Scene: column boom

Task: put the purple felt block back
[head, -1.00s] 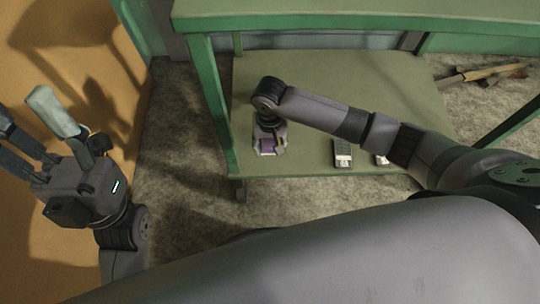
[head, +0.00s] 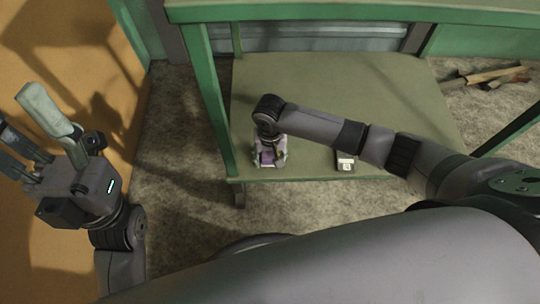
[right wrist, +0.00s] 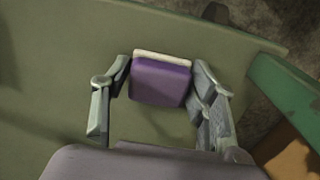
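The purple felt block (head: 267,158) has a pale strip along one edge and is at the front left of the low green shelf (head: 400,95). In the right wrist view the block (right wrist: 160,84) lies between my right gripper's fingers, which meet its two sides. My right gripper (head: 269,160) is shut on it and points down, close to the shelf's front edge. I cannot tell whether the block touches the shelf. My left gripper (head: 20,118) is at the far left, away from the shelf, with fingers spread and empty.
A small grey and white object (head: 345,162) sits on the shelf right of the block, partly under my right arm. A green post (head: 212,95) stands left of the gripper, and a tabletop (head: 350,12) lies above. Wood pieces (head: 490,76) lie on the floor at right.

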